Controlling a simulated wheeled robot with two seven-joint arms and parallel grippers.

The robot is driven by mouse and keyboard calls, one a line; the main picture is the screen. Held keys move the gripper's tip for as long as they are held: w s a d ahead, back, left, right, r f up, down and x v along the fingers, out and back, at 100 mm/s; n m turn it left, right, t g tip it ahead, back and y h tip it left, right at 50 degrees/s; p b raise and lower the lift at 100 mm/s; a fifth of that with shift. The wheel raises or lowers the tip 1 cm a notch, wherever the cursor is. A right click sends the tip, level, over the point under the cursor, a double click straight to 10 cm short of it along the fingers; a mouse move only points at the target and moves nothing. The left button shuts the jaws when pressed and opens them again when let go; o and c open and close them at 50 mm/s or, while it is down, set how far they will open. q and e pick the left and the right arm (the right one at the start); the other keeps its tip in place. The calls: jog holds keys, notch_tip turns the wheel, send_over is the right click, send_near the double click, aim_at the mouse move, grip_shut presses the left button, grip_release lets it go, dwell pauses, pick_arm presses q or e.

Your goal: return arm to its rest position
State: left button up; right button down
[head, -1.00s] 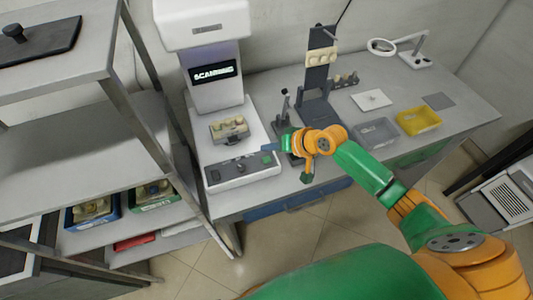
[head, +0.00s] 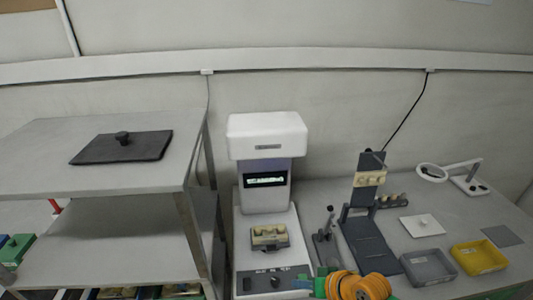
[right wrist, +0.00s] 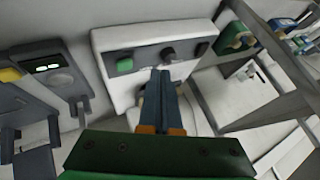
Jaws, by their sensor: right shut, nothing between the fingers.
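My right gripper (head: 303,284) is low in the head view, at the front panel of the white scanner (head: 266,137); its green and orange arm comes up from the bottom edge. In the right wrist view its two dark fingers (right wrist: 161,80) are together and empty, in front of the panel with a green button (right wrist: 125,65) and a dark knob (right wrist: 168,54). I cannot tell whether the tips touch the panel. Most of the right arm is out of frame. My left gripper is not in view.
A fixture with beige parts (head: 269,237) sits on the scanner bed. A dark stand (head: 370,240), a grey bin (head: 428,268), a yellow bin (head: 479,257) and a magnifier lamp (head: 433,172) stand to the right. A shelf rack (head: 110,195) with a dark lidded plate (head: 122,147) is left.

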jog(key=s+d+f+n+g+h, duration=0.1)
jog(key=s+d+h, duration=0.15)
jog(key=s, duration=0.75)
jog(key=s+d+n+g+h, duration=0.1)
jog(key=s+d+g+h, duration=0.15)
jog(key=s, duration=0.65)
notch_tip(320, 180, down, 19)
jog(key=s+b, duration=0.2)
jog(key=s+d+f+g+b, duration=0.1)
jog(key=s+d+f+g, duration=0.1)
jog(key=s+f, duration=1)
jog(key=shift+s+h, duration=0.3)
jog(key=shift+s, duration=0.05)
jog(key=shift+d, duration=0.1)
